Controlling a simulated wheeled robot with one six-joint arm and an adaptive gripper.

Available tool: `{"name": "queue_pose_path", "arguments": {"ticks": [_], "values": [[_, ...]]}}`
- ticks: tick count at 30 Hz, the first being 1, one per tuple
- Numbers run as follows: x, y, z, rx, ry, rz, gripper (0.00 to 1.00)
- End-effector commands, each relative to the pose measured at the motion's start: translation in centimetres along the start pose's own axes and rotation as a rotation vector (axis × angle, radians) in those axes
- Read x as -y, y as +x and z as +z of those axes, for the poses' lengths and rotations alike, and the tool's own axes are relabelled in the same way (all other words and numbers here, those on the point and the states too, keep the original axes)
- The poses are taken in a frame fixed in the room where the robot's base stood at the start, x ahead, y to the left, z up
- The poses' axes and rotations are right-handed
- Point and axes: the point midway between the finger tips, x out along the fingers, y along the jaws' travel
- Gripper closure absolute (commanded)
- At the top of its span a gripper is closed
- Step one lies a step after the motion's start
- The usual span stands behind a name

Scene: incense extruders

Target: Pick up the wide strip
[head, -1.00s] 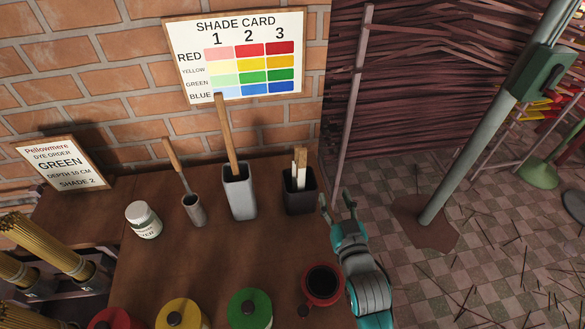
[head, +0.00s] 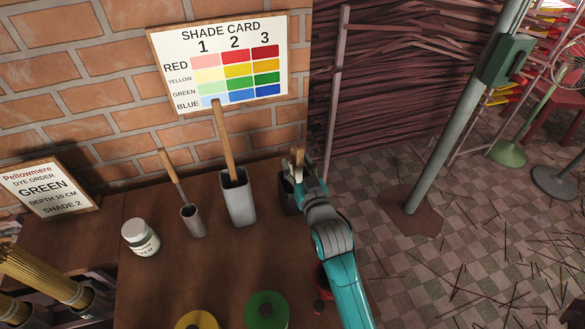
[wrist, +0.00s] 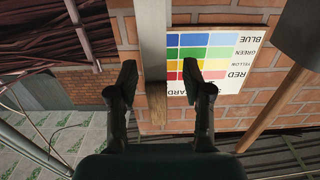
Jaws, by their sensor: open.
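A pale strip with a brown wooden end (wrist: 153,50) stands between my gripper's fingers in the wrist view. There is a visible gap on each side of it. In the head view the strip's top (head: 297,154) rises from the dark square cup (head: 287,195) at the back right of the table. My gripper (head: 304,168) is at the cup's upper right, its fingers open around the strip's top; it also shows in the wrist view (wrist: 159,74). My gripper partly hides the cup and its contents, so I cannot tell the strips inside apart.
A grey square holder (head: 238,203) with a long wooden handle stands just left of the cup. A small metal cup (head: 194,221) and a white jar (head: 140,238) stand further left. The shade card (head: 222,62) hangs on the brick wall behind.

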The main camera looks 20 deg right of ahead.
Motion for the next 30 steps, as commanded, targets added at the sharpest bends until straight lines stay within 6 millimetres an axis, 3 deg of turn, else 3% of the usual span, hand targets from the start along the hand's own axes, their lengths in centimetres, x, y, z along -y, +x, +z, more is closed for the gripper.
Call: {"name": "queue_pose_path", "arguments": {"ticks": [10, 20, 21, 26, 27, 30], "values": [[-0.3, 4.3, 0.5, -0.001, -0.001, 0.001, 0.50], [-0.3, 5.0, 0.6, 0.000, 0.000, 0.000, 0.50], [-0.3, 5.0, 0.6, 0.000, 0.000, 0.000, 0.53], [-0.3, 5.0, 0.6, 0.000, 0.000, 0.000, 0.93], [-0.3, 5.0, 0.6, 0.000, 0.000, 0.000, 0.97], [-0.3, 5.0, 0.6, 0.000, 0.000, 0.000, 0.97]]}}
